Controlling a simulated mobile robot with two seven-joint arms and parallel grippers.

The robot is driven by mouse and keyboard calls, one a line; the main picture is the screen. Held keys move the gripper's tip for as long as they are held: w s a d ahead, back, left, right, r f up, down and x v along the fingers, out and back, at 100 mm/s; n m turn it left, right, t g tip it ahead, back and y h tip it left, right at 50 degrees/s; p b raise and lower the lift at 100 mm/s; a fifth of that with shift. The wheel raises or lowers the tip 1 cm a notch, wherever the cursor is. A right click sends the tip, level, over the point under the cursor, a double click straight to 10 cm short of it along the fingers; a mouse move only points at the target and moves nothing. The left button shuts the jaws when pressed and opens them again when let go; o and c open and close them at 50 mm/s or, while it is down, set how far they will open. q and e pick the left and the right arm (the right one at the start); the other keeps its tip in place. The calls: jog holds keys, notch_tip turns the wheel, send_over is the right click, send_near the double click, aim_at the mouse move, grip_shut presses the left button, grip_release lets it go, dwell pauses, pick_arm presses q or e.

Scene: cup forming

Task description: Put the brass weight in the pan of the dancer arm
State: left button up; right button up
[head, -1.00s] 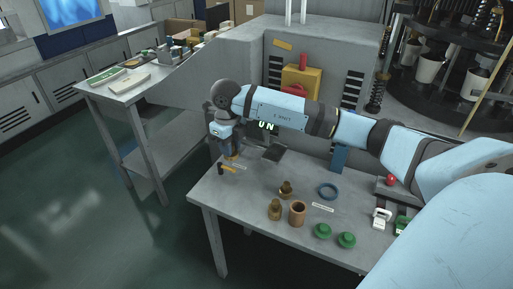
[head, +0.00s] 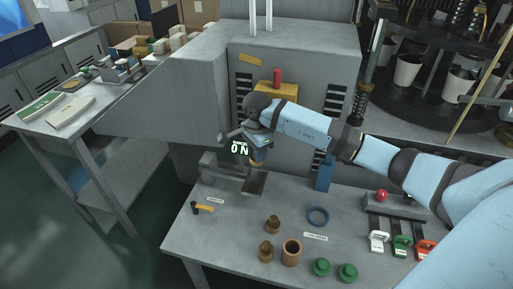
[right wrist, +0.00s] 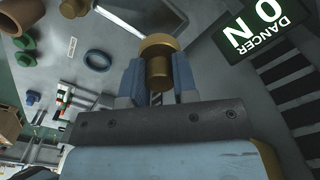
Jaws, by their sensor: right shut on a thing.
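My right gripper (head: 257,153) is shut on a brass weight (right wrist: 158,68), which sits between its two blue-grey fingers in the right wrist view. In the head view the held weight (head: 257,163) is partly hidden by the gripper. It appears raised over the table, in front of the grey cabinet. A dark flat plate (head: 254,183), possibly the pan of the dancer arm, lies below the gripper. I cannot tell the height between them. A green-black sign lettered DANCER (right wrist: 262,28) is beside the gripper. My left gripper is not in view.
Two more brass weights (head: 273,225) stand on the table near a copper-coloured cup (head: 291,252). A blue ring (head: 318,216), green knobs (head: 321,267) and a small hammer (head: 203,208) also lie there. A blue block (head: 324,174) stands by the cabinet.

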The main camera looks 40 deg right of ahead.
jog(key=shift+d, duration=0.1)
jog(key=shift+s+r, duration=0.1)
jog(key=shift+s, duration=0.05)
jog(key=shift+f+b, duration=1.4)
jog(key=shift+f, duration=0.3)
jog(key=shift+f+b, duration=0.4)
jog(key=shift+f, duration=0.2)
pick_arm(q)
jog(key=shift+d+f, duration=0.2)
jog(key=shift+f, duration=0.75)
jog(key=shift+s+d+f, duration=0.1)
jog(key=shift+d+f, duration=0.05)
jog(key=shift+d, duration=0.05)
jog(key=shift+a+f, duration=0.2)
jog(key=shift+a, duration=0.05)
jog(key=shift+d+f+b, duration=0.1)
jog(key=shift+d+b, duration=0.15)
jog(key=shift+b, duration=0.15)
pick_arm(e)
jog(key=shift+f, duration=0.3)
